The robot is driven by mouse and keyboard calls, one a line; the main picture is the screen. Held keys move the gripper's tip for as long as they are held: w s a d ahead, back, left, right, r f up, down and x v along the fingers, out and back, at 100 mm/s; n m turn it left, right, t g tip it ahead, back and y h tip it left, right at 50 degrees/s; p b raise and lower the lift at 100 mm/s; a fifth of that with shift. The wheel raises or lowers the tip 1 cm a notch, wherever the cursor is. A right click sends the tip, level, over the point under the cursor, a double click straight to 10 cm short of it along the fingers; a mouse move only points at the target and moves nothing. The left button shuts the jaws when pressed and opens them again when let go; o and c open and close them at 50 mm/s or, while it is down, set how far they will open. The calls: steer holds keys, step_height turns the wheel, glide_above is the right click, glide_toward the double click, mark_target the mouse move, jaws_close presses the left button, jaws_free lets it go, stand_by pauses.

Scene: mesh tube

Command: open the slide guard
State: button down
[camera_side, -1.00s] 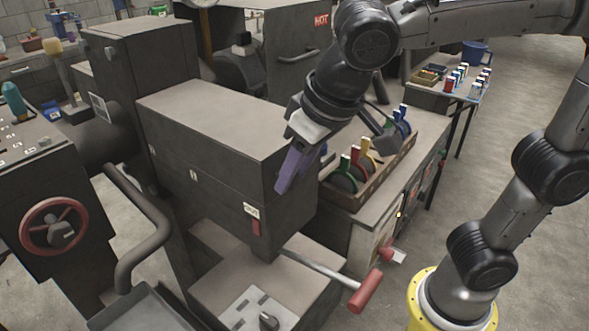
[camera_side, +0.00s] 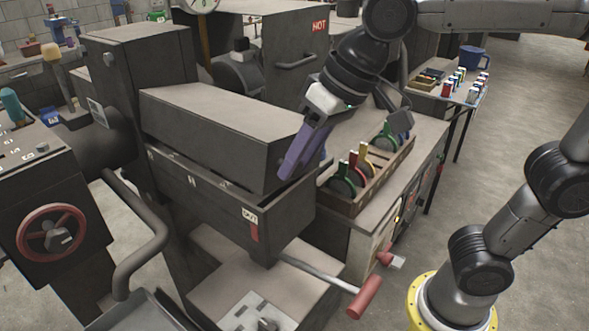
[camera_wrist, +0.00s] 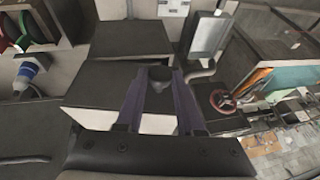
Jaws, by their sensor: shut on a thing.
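The slide guard (camera_side: 207,140) is the long dark grey box cover on top of the machine in the side view. It stands displaced from the lower housing (camera_side: 210,200), whose rim and dark inside show along the near side. My gripper (camera_side: 287,172), with purple fingers, is at the guard's right end in the side view. In the wrist view my gripper (camera_wrist: 160,88) is shut on a dark round knob (camera_wrist: 160,74) between the fingers. The knob is hidden in the side view, and its joint to the guard is unclear.
A lever with a red grip (camera_side: 364,298) sticks out below the housing. A wooden rack with coloured discs (camera_side: 370,175) stands close to the right of my gripper. A red handwheel (camera_side: 52,233) and a bent pipe (camera_side: 145,245) are at the left.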

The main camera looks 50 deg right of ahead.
steer(key=d+r+m+t+y, duration=0.2)
steer(key=d+m+y, duration=0.2)
steer(key=d+y, duration=1.1)
steer(key=shift+d+r+m+t, duration=0.3)
steer(key=shift+d+r+t, duration=0.1)
steer(key=shift+d, duration=1.35)
steer(key=shift+y, duration=0.3)
steer(key=c, duration=0.6)
jaws_free()
steer(key=shift+o, duration=0.2)
